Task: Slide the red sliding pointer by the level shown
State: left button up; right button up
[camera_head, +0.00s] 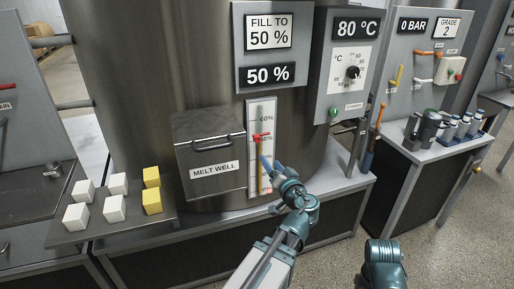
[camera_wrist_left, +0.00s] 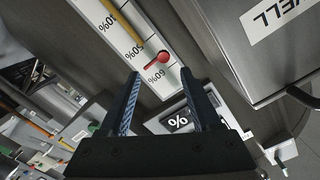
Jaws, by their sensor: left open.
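The red sliding pointer (camera_head: 260,136) sits on a white vertical scale (camera_head: 252,112) marked in percent. It shows as a round red knob in the left wrist view (camera_wrist_left: 158,57), beside the 50 % and 60 % marks. A yellow column (camera_head: 259,178) rises in the scale and ends near the pointer. The sign (camera_head: 268,32) reads FILL TO 50 %, and the display (camera_head: 268,75) below reads 50 %. My left gripper (camera_head: 266,162) is open and empty, just below the pointer in the head view. In the wrist view the knob lies just beyond its fingertips (camera_wrist_left: 159,74), apart from them.
The MELT WELL box (camera_head: 209,150) stands close left of the scale. A tray (camera_head: 150,225) with white and yellow cubes is further left. An 80 °C dial panel (camera_head: 323,95) is at the right. My right arm shows only partly at the bottom.

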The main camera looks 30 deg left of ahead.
aim_at(258, 141)
pick_arm(q)
jog(key=x, duration=0.4)
jog(key=r+x, duration=0.1)
jog(key=x, duration=0.9)
jog(key=shift+w+a+r, duration=0.1)
jog(key=shift+w+r, duration=0.05)
jog(key=shift+r, duration=0.05)
jog(key=shift+c, duration=0.2)
grip_shut()
jog(key=shift+t, duration=0.3)
dwell(0.8)
